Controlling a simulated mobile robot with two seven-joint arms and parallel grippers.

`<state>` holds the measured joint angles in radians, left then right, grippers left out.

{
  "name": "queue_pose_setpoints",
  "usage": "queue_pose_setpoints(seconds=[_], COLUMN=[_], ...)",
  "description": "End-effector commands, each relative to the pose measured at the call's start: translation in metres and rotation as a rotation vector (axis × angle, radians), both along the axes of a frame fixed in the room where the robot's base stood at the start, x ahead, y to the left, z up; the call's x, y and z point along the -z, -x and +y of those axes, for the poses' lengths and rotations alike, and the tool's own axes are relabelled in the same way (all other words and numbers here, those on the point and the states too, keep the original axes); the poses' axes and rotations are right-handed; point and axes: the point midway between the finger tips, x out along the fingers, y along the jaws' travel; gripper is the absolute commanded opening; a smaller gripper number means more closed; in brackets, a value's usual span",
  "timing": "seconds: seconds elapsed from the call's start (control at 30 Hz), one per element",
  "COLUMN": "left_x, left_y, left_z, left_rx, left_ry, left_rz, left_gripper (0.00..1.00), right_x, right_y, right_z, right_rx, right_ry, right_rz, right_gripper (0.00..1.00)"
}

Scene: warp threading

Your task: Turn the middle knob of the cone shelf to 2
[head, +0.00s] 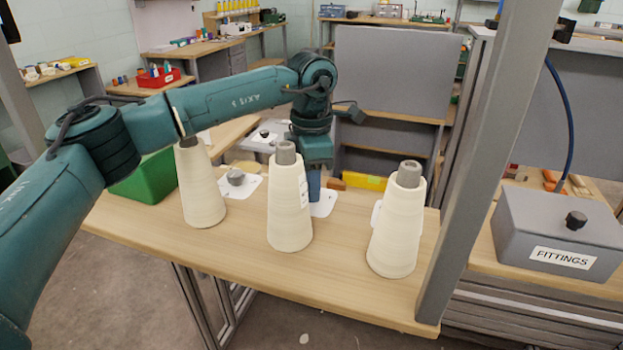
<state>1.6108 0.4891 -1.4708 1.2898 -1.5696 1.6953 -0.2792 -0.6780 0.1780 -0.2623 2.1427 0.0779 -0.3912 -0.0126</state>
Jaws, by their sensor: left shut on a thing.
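Three cream yarn cones stand upright on the wooden cone shelf (245,262): a left cone (200,190), a middle cone (290,210) and a right cone (396,228). Behind the left cone a grey knob (236,177) sits on a white dial plate. My left gripper (313,188) points down behind the middle cone, over the middle dial plate (323,204). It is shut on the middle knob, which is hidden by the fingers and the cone. The plate's marks cannot be read. A bit of the right dial plate (376,213) shows behind the right cone. My right gripper is out of view.
A green bin (145,180) stands at the shelf's back left, under my left arm. A grey post (490,150) rises at the shelf's right end. Beyond it is a grey FITTINGS box (560,232) with a black knob. A yellow item (364,181) lies behind the shelf.

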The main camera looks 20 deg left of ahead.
Motion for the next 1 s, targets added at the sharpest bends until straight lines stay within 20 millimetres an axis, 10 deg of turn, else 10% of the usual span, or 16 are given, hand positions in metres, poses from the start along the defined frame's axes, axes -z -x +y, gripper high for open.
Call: queue_pose_setpoints(seconds=[0.67,0.7,1.0], left_x=[-0.0014,-0.0015,-0.0006], left_y=[-0.0007,-0.0007,-0.0003], left_z=[-0.0002,-0.0003,-0.0002], left_rx=[0.064,0.064,0.064], left_ry=[0.002,0.002,0.001], left_rz=[-0.005,-0.005,-0.002], left_gripper=[0.08,0.33,0.53], right_x=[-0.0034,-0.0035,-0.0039], right_y=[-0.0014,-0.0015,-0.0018], right_z=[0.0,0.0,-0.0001], right_rx=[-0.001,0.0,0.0], right_ry=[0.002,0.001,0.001], right_rz=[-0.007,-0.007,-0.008], right_gripper=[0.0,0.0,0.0])
